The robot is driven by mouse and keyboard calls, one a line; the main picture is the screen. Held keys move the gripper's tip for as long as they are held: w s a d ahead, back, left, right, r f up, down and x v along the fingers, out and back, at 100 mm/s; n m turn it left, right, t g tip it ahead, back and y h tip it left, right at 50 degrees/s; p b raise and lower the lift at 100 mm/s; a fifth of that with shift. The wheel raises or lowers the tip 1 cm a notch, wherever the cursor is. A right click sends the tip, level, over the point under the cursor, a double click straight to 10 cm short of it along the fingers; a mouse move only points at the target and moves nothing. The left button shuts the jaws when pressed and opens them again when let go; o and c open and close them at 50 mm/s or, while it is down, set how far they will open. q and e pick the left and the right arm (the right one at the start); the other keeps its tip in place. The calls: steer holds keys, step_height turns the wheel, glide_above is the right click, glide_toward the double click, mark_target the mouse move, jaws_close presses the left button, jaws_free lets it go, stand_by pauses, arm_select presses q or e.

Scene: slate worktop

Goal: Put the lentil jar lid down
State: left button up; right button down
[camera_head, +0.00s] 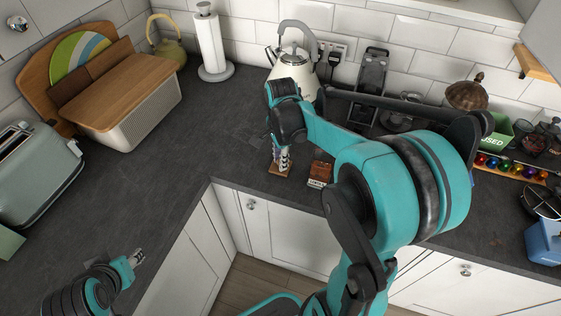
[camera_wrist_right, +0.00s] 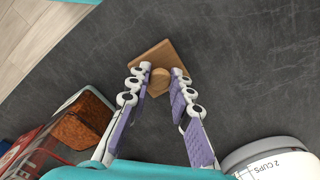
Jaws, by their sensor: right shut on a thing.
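The lentil jar lid is a square wooden plate with a round knob; it shows in the right wrist view (camera_wrist_right: 150,56) and in the head view (camera_head: 278,171). My right gripper (camera_head: 283,168) points down with its fingertips shut on the knob, also in the right wrist view (camera_wrist_right: 160,78). The lid is at or just above the worktop; I cannot tell if it touches. The lentil jar (camera_head: 319,175), with orange-brown contents, stands just right of it and shows at the left of the wrist view (camera_wrist_right: 85,118). My left gripper (camera_head: 137,257) is at lower left, its fingers unclear.
A cream kettle (camera_head: 296,68) stands behind my right gripper. A paper towel roll (camera_head: 209,45), bread bin (camera_head: 135,115) and toaster (camera_head: 35,175) stand to the left. The slate worktop (camera_head: 190,135) left of the lid is clear. Its front edge is close.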

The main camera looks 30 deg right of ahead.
arm_select(q)
steer(key=shift+f, duration=0.1)
arm_select(e)
steer(key=c, duration=1.8)
jaws_free()
steer(key=shift+f, duration=0.1)
steer(key=o, duration=0.4)
steer(key=shift+o, duration=0.2)
step_height(320, 180, up, 11)
steer(key=p, duration=0.4)
arm_select(q)
step_height(320, 180, up, 4)
steer(key=shift+r, duration=0.25)
arm_select(e)
steer(key=s+a+f+n+t, duration=0.1)
steer(key=s+a+n+t, duration=0.6)
steer(key=n, duration=1.2)
steer(key=s+a, duration=0.3)
steer(key=s, duration=0.1)
steer(key=shift+a+f, duration=0.3)
steer(key=shift+f, duration=0.1)
